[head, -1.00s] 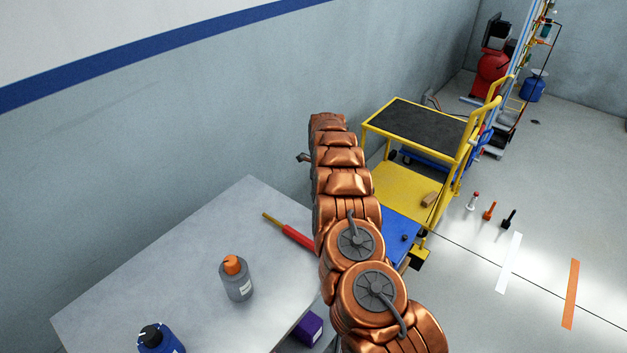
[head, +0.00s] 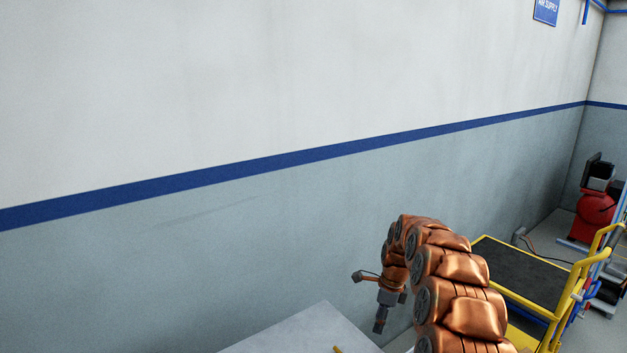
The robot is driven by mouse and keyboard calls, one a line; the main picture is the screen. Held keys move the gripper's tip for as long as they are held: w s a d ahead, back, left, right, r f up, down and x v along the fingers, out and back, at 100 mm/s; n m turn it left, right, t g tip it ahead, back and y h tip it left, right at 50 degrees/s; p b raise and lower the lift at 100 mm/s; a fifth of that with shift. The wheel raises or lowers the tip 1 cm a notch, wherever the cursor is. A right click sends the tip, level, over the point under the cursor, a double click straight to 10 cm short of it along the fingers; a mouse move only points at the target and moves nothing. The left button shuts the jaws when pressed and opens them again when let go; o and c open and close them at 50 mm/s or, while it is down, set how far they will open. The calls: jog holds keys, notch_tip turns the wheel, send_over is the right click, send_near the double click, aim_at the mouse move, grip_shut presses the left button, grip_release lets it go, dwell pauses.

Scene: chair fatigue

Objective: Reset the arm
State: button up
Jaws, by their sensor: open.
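My copper-coloured arm rises from the bottom right of the head view and bends over to the left. My gripper (head: 380,328) hangs at its end, pointing down. It is small and dark in this view, open, with nothing seen between its fingers. It is just past the right edge of a grey table (head: 315,335), in front of the grey wall. How high it is above the table cannot be told.
A yellow cart (head: 485,245) with a black top stands right of my arm. A red machine (head: 594,213) stands in the far right corner. The wall (head: 250,110) with a blue stripe runs behind. A yellow tip of a tool (head: 338,349) shows on the table.

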jog(key=s+a+r+n, duration=0.2)
jog(key=s+r+n, duration=0.5)
jog(key=s, duration=0.4)
jog(key=s+a+r+n, duration=0.3)
jog(key=s+r+n, duration=0.2)
jog(key=s+r, duration=0.5)
jog(key=s+d+n, duration=0.1)
jog(key=s+n, duration=0.2)
jog(key=s, duration=0.6)
jog(key=s+d+n+g+h, duration=0.1)
jog(key=s+d+n, duration=0.1)
jog(key=s, duration=0.8)
jog(key=s+d+f+n, duration=0.1)
jog(key=s+n, duration=0.3)
jog(key=s, duration=0.6)
jog(key=shift+d+n+g+h, duration=0.25)
jog(key=shift+n+g+h, duration=0.05)
jog(key=shift+n+h, duration=0.1)
jog(key=shift+c, duration=0.3)
